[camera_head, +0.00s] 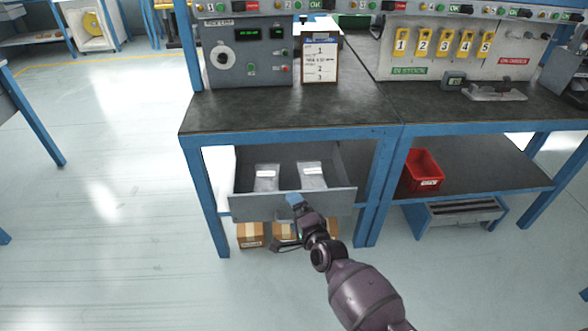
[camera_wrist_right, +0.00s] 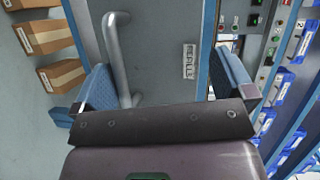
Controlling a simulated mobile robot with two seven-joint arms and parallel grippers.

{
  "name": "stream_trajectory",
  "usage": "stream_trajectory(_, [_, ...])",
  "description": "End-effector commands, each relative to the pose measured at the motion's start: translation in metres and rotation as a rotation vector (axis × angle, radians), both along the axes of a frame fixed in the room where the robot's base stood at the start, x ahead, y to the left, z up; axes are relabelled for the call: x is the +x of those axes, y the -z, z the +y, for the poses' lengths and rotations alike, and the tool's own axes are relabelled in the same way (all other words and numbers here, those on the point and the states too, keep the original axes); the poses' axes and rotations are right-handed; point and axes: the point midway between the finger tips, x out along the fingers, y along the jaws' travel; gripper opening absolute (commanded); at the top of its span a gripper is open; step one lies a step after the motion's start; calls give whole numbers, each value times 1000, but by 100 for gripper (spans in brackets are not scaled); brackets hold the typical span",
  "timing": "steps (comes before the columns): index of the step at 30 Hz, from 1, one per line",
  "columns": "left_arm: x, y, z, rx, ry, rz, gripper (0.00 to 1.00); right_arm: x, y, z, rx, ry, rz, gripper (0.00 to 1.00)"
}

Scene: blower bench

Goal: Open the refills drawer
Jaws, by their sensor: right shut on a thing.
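The refills drawer (camera_head: 335,203) is a grey drawer under the left bench. It stands pulled out, with its inside showing from above. Two grey packs with white labels, a left pack (camera_head: 266,178) and a right pack (camera_head: 312,176), lie in it. My right gripper (camera_head: 295,200) is at the middle of the drawer front, shut on the handle. In the right wrist view the bar handle (camera_wrist_right: 117,55) runs between the blue fingers, close to the left one, beside a label (camera_wrist_right: 188,60) on the drawer front. My left gripper is not in view.
Cardboard boxes (camera_head: 251,235) sit below the drawer. A red bin (camera_head: 422,170) is on the lower shelf of the right bench. Blue bench legs (camera_head: 208,200) stand beside the drawer. The floor in front and to the left is clear.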

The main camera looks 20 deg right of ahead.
Motion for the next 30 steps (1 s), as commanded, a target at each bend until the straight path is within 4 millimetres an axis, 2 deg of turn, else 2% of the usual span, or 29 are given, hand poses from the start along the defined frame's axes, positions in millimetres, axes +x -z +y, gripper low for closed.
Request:
stream_trajectory(1, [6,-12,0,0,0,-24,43,15,-176,-2,7,6,-345,81])
stream_trajectory(2, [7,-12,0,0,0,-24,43,9,-29,-5,-16,6,-43,81])
stream_trajectory(18, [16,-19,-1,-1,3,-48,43,-17,-17,-5,-8,2,-35,80])
stream_trajectory(19, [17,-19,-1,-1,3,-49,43,-19,-16,-5,-8,3,-33,65])
stream_trajectory(20, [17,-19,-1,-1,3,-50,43,-21,-15,-5,-8,3,-32,39])
stream_trajectory(30, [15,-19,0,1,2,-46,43,-44,0,-6,-2,1,-12,38])
